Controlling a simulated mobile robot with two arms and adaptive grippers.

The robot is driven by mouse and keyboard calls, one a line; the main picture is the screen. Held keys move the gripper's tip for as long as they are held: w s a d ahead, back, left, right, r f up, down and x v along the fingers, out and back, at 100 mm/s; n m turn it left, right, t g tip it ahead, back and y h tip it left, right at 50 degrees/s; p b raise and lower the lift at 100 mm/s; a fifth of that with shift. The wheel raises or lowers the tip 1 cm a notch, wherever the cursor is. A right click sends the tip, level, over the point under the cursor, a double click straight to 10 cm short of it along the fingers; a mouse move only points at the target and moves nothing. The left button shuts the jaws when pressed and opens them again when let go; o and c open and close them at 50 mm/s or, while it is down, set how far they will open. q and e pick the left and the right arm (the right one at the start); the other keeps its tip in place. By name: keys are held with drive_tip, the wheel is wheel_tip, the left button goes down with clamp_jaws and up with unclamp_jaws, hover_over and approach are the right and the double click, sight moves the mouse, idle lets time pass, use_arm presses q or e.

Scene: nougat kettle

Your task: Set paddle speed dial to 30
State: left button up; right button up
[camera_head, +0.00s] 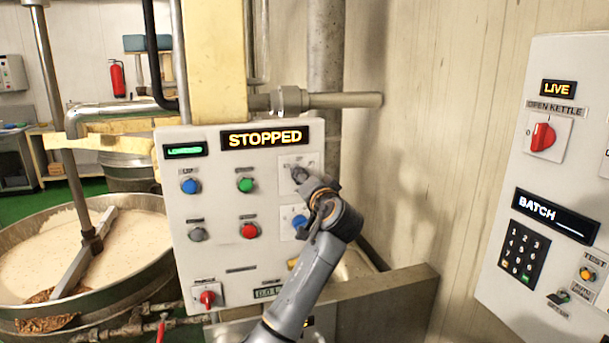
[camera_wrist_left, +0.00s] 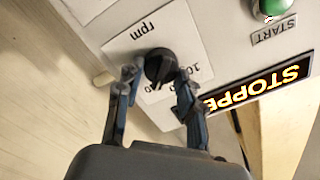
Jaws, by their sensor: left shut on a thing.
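The paddle speed dial (camera_wrist_left: 160,66) is a small black knob on a white plate marked "rpm" in the left wrist view. Its scale is partly hidden, and I cannot read its setting. My left gripper (camera_wrist_left: 157,77) has one finger on each side of the knob and is shut on it. In the head view my left gripper (camera_head: 304,180) reaches the upper right of the white control panel (camera_head: 215,165) and covers the dial there. The panel's display (camera_head: 265,137) reads "STOPPED". My right gripper is not in view.
Green (camera_head: 245,185), red (camera_head: 250,231) and blue (camera_head: 190,185) buttons sit left of my gripper. A red switch (camera_head: 207,298) is at the lower left. The kettle (camera_head: 90,250) stands to the left. A second panel (camera_head: 560,180) is on the right.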

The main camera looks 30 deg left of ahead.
use_arm(q)
drive_tip(key=shift+m, duration=0.5)
drive_tip(key=o, duration=1.2)
drive_tip(key=shift+c, duration=0.2)
drive_tip(key=v, duration=1.2)
drive_tip(key=shift+f, duration=0.1)
